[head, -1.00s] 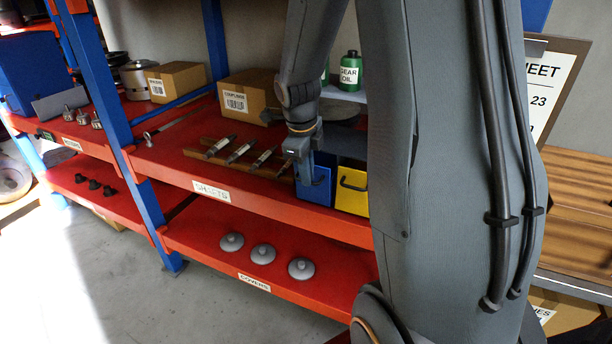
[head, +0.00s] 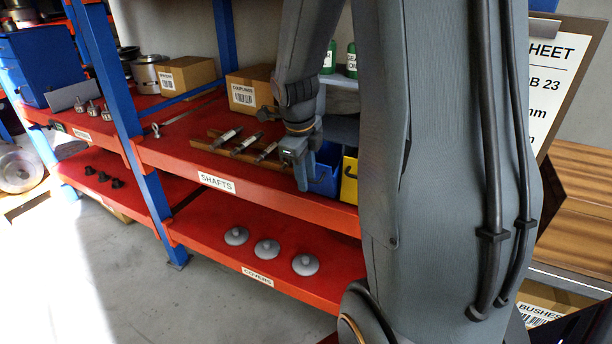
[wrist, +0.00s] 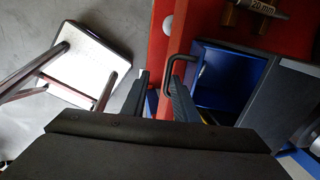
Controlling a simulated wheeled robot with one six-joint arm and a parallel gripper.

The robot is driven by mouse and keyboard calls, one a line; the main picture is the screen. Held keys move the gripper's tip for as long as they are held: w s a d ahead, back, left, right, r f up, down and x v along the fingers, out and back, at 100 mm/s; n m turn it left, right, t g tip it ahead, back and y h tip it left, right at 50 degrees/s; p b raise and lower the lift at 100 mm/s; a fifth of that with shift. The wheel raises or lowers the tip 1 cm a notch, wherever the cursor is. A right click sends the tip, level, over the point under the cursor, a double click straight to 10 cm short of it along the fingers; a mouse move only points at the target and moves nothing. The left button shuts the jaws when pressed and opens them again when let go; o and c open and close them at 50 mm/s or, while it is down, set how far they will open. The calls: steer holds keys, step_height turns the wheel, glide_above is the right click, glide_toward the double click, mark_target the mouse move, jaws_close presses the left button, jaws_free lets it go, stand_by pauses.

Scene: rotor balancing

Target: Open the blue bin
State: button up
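The blue bin (head: 323,184) is on the middle red shelf, beside the yellow bin (head: 349,181). In the wrist view the blue bin (wrist: 228,80) is drawn out from under a dark grey cover, and its hollow inside shows. Its dark bar handle (wrist: 169,76) sticks out from its front. My gripper (wrist: 160,88) is open, with a finger on each side of the handle's bar. The bar lies close to the right finger, with a gap on the left. Contact is not clear. In the head view my gripper (head: 302,175) is at the bin's front, partly covering it.
Several shafts (head: 246,143) lie on a wooden rack left of the bins. Grey covers (head: 267,249) sit on the lower shelf. A blue upright post (head: 150,190) stands to the left. A white-topped stool (wrist: 88,60) is on the floor, with open floor around it.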

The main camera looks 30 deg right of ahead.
steer(key=s+a+r+p, duration=0.2)
steer(key=a+r+p, duration=0.2)
steer(key=r, duration=0.3)
steer(key=shift+s+r, duration=0.25)
steer(key=shift+r, duration=0.05)
stand_by(0.7)
stand_by(0.5)
step_height(320, 180, up, 8)
steer(key=a+b, duration=0.1)
steer(key=b, duration=0.1)
steer(key=shift+s+a+f, duration=0.15)
steer(key=shift+s, duration=0.25)
